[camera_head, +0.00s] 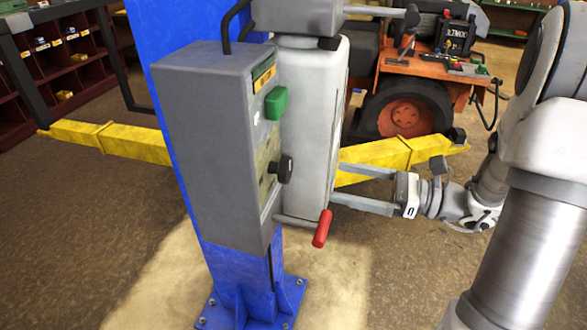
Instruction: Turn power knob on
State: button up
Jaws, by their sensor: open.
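The grey control box (208,150) is mounted on a blue post. On its right-hand face is a dark round knob (285,169), with a green button (276,103) above it. A lever with a red handle (322,228) sticks out low on the right. My gripper (338,183) is right of the knob, at about its height, with its two fingers apart and pointing left.
Yellow lift arms (125,142) extend to both sides of the blue post (153,60). An orange mower (433,72) stands behind, at the upper right. Red shelving (75,80) is at the back left. The floor in front of the post is clear.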

aim_at(290, 172)
jog(key=p+x, duration=0.1)
jog(key=x, duration=0.9)
jog(key=shift+w+a, duration=0.1)
jog(key=shift+a, duration=0.3)
jog(key=shift+f, duration=0.1)
jog(key=c, duration=1.3)
